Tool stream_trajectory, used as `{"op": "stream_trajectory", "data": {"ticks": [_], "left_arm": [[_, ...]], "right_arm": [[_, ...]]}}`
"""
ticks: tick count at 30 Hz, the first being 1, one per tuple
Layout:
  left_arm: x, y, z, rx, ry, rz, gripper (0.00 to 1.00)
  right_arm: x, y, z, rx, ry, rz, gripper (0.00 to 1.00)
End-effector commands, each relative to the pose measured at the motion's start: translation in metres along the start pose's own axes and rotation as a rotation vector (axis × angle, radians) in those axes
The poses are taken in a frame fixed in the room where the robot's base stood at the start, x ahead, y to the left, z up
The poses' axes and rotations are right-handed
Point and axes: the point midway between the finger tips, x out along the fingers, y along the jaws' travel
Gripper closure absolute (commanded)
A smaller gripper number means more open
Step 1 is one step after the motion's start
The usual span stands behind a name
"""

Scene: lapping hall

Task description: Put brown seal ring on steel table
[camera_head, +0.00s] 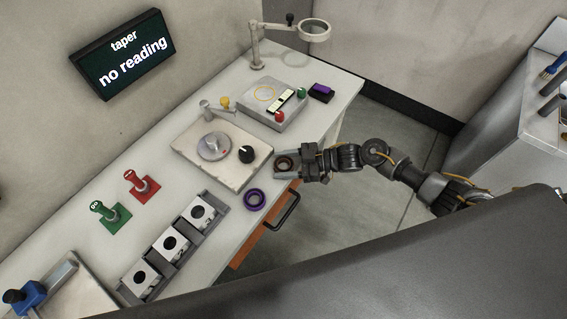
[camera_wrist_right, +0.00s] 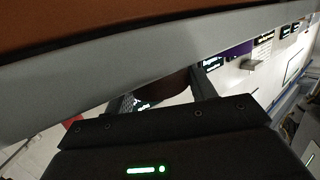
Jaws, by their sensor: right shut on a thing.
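The brown seal ring (camera_head: 284,169) is between the fingers of my right gripper (camera_head: 283,163), which is shut on it. In the head view this gripper is at the front edge of the white bench (camera_head: 228,220), right of the dial plate. In the right wrist view the brown ring (camera_wrist_right: 168,86) shows dark between the fingers, partly hidden by the bench edge. A grey metal-looking table (camera_head: 513,122) stands at the far right, apart from the gripper; I cannot tell for sure that it is the steel table. My left gripper is not in view.
A purple ring (camera_head: 254,199) lies near the bench's front edge, above an orange drawer (camera_head: 262,236). A plate with a dial (camera_head: 213,146), a tray of several square blocks (camera_head: 171,243) and a magnifier stand (camera_head: 314,31) crowd the bench. Brushes (camera_head: 555,66) occupy the right table.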

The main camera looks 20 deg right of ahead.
Motion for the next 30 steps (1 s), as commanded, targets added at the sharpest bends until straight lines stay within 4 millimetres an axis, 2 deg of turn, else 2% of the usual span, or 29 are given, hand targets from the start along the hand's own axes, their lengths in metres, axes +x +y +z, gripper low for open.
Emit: {"op": "stream_trajectory", "data": {"ticks": [1,6,17,20,26,30], "left_arm": [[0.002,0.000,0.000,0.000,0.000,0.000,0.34],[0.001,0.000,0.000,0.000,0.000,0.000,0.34],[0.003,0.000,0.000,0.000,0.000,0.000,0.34],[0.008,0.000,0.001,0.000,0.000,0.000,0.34],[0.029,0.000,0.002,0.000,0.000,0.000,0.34],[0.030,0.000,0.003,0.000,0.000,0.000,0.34]], "right_arm": [[0.001,0.000,0.002,0.000,0.000,0.000,0.43],[0.000,0.000,0.001,0.000,0.000,0.000,0.23],[-0.003,0.001,0.002,-0.001,0.000,0.001,0.23],[-0.016,0.001,0.003,-0.002,0.000,0.002,0.23],[-0.055,0.004,0.005,-0.004,-0.002,0.001,0.23],[-0.082,0.004,0.002,-0.001,-0.002,0.001,0.23]]}}
